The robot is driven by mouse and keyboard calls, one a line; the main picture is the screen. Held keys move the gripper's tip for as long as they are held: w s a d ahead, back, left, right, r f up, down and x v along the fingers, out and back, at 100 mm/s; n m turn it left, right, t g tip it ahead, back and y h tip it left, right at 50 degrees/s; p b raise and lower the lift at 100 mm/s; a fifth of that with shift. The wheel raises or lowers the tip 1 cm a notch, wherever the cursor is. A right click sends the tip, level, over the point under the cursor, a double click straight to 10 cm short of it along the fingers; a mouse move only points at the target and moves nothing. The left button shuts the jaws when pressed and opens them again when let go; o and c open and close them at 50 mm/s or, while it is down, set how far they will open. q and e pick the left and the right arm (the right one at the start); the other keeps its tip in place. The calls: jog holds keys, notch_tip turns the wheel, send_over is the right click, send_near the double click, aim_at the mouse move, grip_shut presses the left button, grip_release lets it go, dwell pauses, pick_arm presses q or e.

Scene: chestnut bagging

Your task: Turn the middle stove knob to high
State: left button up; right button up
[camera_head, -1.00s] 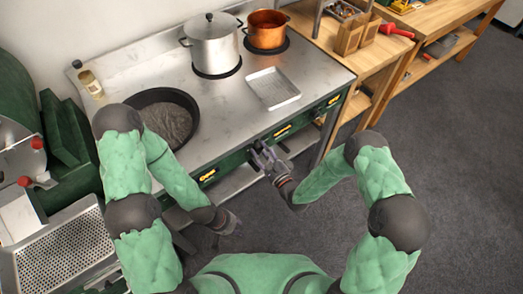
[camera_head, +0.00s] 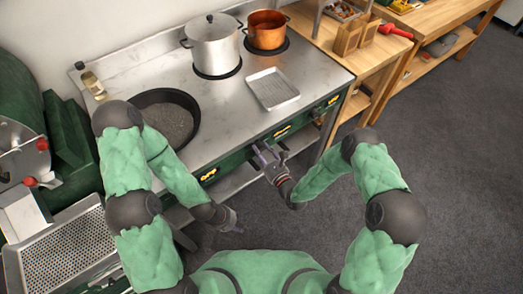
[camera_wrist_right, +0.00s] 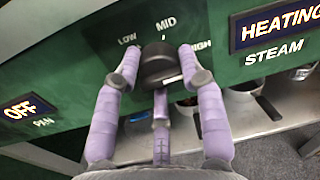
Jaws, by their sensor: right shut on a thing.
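The middle stove knob (camera_wrist_right: 158,62) is black and round, on the green front panel, with LOW, MID and HIGH printed around its top. My right gripper (camera_wrist_right: 160,82) has purple fingers on both sides of the knob and a third finger below, shut on it. The knob's exact setting is hard to read. In the head view my right gripper (camera_head: 266,158) is at the stove's front edge and hides the knob. My left gripper (camera_head: 229,219) hangs low in front of the stove, away from the panel; its fingers are too small to judge.
In the wrist view, a display (camera_wrist_right: 32,109) left of the knob reads OFF PAN; another (camera_wrist_right: 274,26) at right reads HEATING STEAM. The stove top holds a black pan (camera_head: 165,118), a steel pot (camera_head: 214,47), a copper pot (camera_head: 267,30) and a tray (camera_head: 273,89). A shelf lies below.

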jog(key=shift+s+a+f+m, duration=0.1)
jog(key=shift+s+f+m, duration=0.1)
jog(key=shift+m, duration=0.1)
jog(key=o, duration=1.1)
jog(key=shift+w, duration=0.15)
jog(key=shift+r, duration=0.1)
jog(key=v, duration=1.2)
